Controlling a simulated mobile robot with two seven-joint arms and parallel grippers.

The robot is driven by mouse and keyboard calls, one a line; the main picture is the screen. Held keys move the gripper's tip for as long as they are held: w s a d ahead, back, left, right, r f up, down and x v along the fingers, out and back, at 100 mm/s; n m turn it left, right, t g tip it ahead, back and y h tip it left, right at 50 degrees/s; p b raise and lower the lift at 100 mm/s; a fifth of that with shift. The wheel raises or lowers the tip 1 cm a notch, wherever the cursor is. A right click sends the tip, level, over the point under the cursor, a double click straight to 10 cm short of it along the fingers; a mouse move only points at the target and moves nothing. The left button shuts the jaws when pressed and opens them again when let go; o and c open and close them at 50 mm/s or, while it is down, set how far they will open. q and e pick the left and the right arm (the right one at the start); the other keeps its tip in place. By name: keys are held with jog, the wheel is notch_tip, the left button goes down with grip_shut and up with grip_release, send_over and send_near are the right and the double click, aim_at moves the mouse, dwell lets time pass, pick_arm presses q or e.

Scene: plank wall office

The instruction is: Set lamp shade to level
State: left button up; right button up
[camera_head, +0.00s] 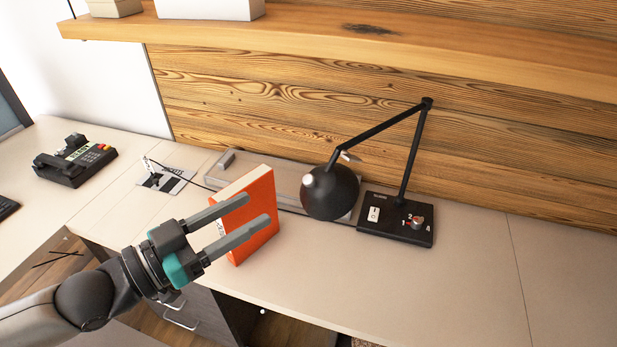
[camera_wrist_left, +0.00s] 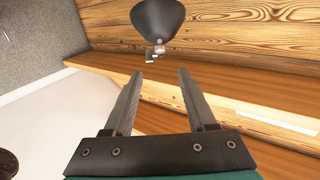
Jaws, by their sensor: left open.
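The black desk lamp has a rounded dark shade (camera_head: 332,195) hanging from a jointed arm (camera_head: 385,132) over the desk. A small pale knob (camera_head: 308,180) shows on the shade's left side. The shade looks tilted; its opening is turned away, so its exact angle cannot be told. My left gripper (camera_head: 257,209) is open and empty, left of the shade and apart from it, with its fingers pointing toward it. In the left wrist view the shade (camera_wrist_left: 158,16) appears beyond the open fingers (camera_wrist_left: 160,74), near the top edge. My right gripper is not in view.
An orange book (camera_head: 262,195) stands upright on the desk behind my left fingers. The lamp's black base (camera_head: 395,220) carries a switch and a dial. A black phone (camera_head: 75,160) sits at left. A wooden shelf (camera_head: 330,38) overhangs the back. The desk's right part is clear.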

aim_at(305, 182)
pick_arm(q)
jog(key=x, duration=1.2)
jog(key=shift+w+d+b, duration=0.25)
jog(key=shift+w+b, duration=0.05)
jog(key=shift+c, duration=0.4)
grip_shut()
jog(key=shift+f, duration=0.15)
dwell(0.5)
